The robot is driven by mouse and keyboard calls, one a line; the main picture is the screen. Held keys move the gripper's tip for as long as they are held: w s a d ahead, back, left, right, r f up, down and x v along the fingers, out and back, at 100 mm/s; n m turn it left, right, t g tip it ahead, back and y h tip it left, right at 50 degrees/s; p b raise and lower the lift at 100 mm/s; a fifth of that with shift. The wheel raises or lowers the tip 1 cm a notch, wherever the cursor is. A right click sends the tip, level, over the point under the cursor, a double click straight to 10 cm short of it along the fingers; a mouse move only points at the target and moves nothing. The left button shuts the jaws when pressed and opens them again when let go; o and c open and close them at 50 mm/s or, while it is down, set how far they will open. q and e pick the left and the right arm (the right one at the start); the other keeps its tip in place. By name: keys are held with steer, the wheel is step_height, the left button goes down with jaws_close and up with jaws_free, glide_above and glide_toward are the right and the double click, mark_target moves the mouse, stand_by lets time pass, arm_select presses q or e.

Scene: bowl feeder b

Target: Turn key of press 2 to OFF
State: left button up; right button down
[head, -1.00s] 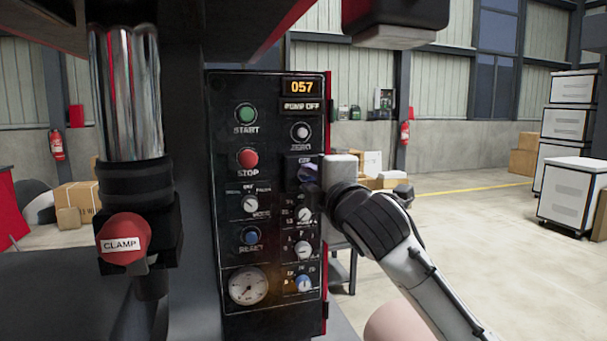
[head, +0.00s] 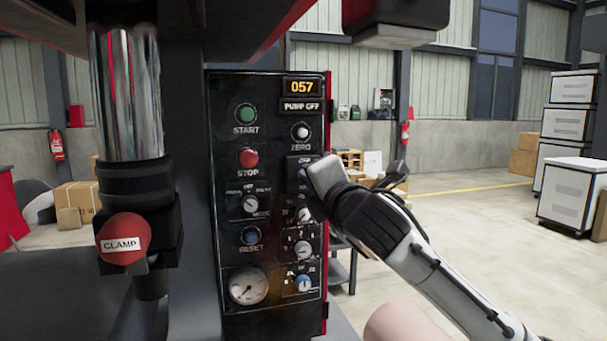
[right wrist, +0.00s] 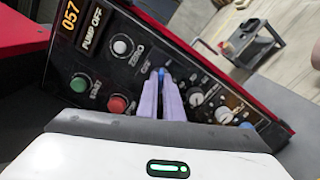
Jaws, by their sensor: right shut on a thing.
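The black control panel (head: 272,265) of the press faces me, with displays reading 057 and PUMP OFF. The blue key switch (right wrist: 163,73) sits on its right column, below the white ZERO button (head: 300,132). My right gripper (right wrist: 160,78) is shut on the key; its two pale purple fingers point at the panel. In the head view the right gripper (head: 308,178) covers most of the key and part of its label. The key's exact angle is hidden. My left gripper is not in view.
Below the key are several knobs (head: 303,250). The START (head: 246,113), STOP (head: 248,157) and RESET (head: 250,236) buttons and a round gauge (head: 248,286) are on the left side. A red CLAMP button (head: 123,238) stands further left. The floor to the right is open.

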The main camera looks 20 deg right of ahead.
steer(key=shift+f+n, duration=0.1)
steer(key=shift+n, duration=2.3)
steer(key=n, duration=0.8)
steer(key=shift+n, duration=0.4)
steer(key=c, duration=1.8)
jaws_free()
steer(key=shift+c, duration=0.2)
